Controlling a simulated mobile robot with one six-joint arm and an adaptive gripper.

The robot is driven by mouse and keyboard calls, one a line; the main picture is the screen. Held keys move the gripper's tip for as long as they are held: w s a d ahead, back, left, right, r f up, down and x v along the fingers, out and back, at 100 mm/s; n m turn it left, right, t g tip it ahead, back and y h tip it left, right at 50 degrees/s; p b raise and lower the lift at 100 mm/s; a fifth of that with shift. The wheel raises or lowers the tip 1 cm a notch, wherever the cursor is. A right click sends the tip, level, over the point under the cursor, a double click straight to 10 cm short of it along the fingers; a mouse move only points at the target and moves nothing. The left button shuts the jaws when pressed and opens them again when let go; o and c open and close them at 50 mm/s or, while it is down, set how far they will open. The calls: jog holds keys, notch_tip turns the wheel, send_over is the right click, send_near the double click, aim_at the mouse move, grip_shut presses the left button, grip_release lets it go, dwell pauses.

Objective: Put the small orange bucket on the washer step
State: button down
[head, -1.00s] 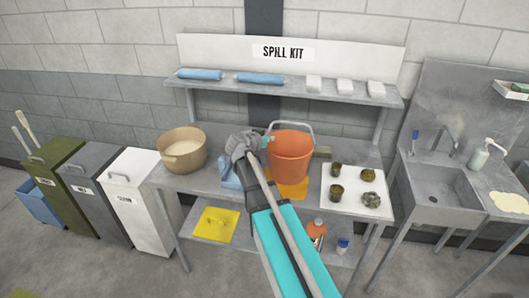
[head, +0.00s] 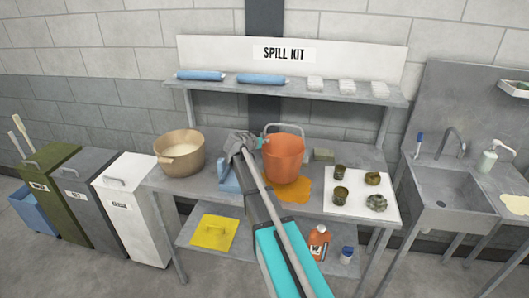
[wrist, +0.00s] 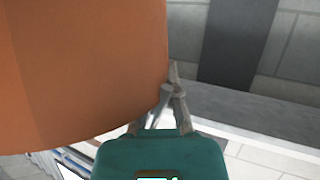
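The orange bucket (head: 285,158) is over the steel bench, beside and partly above a brown-orange puddle (head: 297,188); its bail handle stands up. It looks slightly raised off the bench. My gripper (head: 264,141) is at the bucket's upper left side, by the handle's end. In the wrist view the bucket (wrist: 80,70) fills the upper left, and my gripper's fingers (wrist: 173,85) come together at its edge. They look shut on it, though the exact contact is partly hidden. I see no washer step in these views.
A tan pot (head: 180,155) stands left on the bench (head: 330,213). Right is a white mat (head: 345,208) with several small dark parts. A shelf (head: 300,93) with rolls and pads hangs above. A sink (head: 450,190) is right, bins (head: 130,205) left.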

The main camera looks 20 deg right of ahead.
jog(key=shift+w+f, duration=0.1)
dwell(0.3)
jog(key=shift+w+f+b, duration=0.2)
jog(key=shift+f+b, duration=0.75)
jog(key=shift+b, duration=0.05)
jog(key=shift+w+f+b, duration=0.15)
jog(key=shift+f+b, duration=0.8)
jog(key=shift+f, duration=0.15)
jog(key=c, duration=0.8)
grip_release()
